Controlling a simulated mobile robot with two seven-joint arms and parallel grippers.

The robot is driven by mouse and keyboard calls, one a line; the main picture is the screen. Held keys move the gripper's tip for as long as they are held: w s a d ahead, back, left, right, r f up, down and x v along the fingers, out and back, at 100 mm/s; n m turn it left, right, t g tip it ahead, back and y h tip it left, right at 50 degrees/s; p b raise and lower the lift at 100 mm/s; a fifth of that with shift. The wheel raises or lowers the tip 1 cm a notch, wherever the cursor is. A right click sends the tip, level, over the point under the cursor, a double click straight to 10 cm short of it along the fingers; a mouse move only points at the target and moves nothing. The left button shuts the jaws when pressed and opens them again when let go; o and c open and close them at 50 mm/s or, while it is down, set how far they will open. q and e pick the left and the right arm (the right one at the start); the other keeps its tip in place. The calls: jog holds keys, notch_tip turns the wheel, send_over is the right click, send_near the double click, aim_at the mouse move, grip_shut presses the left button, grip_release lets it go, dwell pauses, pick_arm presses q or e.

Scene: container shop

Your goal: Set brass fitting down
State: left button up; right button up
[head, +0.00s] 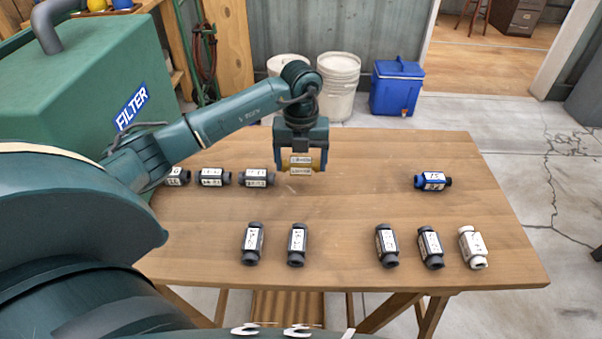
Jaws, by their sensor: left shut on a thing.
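The brass fitting (300,167) is a yellow-brown piece with a white label. My left gripper (300,160) is shut on it, pointing down above the back middle of the wooden table (340,205). I cannot tell whether the fitting touches the table top. It is to the right of a row of dark grey fittings at the back left. My right gripper is not in view.
Dark grey fittings (257,178) lie in a row at the back left. Several more (297,245) lie along the front, with a white one (472,247) at the right end. A blue fitting (432,181) lies at the right. The table's middle is clear.

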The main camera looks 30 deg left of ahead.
aim_at(301, 173)
pick_arm(q)
jog(key=shift+f, duration=2)
jog(key=shift+f, duration=0.15)
jog(key=o, duration=0.8)
jog(key=shift+c, duration=0.2)
notch_tip(301, 173, up, 12)
jog(key=shift+r, duration=0.15)
